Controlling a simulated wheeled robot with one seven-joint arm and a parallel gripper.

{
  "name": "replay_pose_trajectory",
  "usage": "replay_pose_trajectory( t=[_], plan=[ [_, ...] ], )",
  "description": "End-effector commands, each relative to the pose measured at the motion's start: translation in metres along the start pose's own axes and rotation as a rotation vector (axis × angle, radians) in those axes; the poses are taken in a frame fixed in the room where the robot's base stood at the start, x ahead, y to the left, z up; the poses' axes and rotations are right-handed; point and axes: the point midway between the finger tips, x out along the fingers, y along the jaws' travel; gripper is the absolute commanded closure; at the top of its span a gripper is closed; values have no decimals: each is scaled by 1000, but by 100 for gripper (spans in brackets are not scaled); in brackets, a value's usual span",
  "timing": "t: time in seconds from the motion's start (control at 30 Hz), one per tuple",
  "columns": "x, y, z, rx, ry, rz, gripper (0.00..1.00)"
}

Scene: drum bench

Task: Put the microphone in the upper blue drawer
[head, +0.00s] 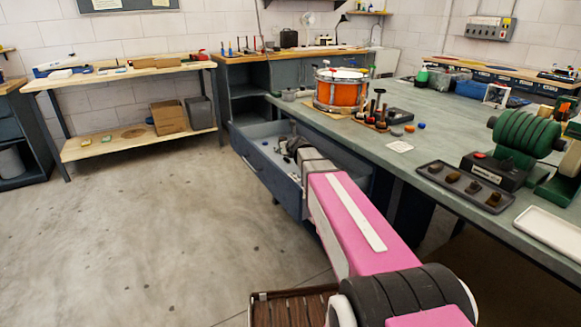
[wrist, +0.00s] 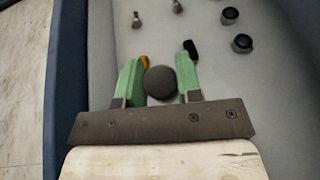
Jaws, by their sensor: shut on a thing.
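The upper blue drawer (head: 265,172) stands pulled out from the bench in the head view. Its blue side wall (wrist: 62,75) and pale floor show in the wrist view. My gripper (wrist: 157,74) has green fingers shut on the microphone (wrist: 160,82), seen as a dark grey round head between them. The rest of the microphone is hidden. The gripper is over the inside of the open drawer. I cannot tell whether the microphone touches the drawer floor. In the head view my arm hides much of the drawer's right part.
Small metal parts (wrist: 138,20) and dark round pieces (wrist: 242,43) lie on the drawer floor ahead and to the right. The green bench top (head: 350,135) holds an orange drum (head: 341,94). Grey open floor (head: 150,225) lies left of the drawer.

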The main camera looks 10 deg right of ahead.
Motion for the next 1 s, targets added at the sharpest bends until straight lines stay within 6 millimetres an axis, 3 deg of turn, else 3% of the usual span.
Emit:
replay_pose_trajectory(
  t=[0.03, 0.2, 0.4, 0.53, 1.0],
  plan=[
    [13, 3, 9, 3, -2, -15, 91],
    [34, 13, 26, 22, 0, -54, 91],
    [42, 17, 33, 31, 1, -72, 91],
    [39, 2, 22, 35, 3, -75, 91],
    [26, -76, -40, 34, 3, -74, 91]
  ],
)
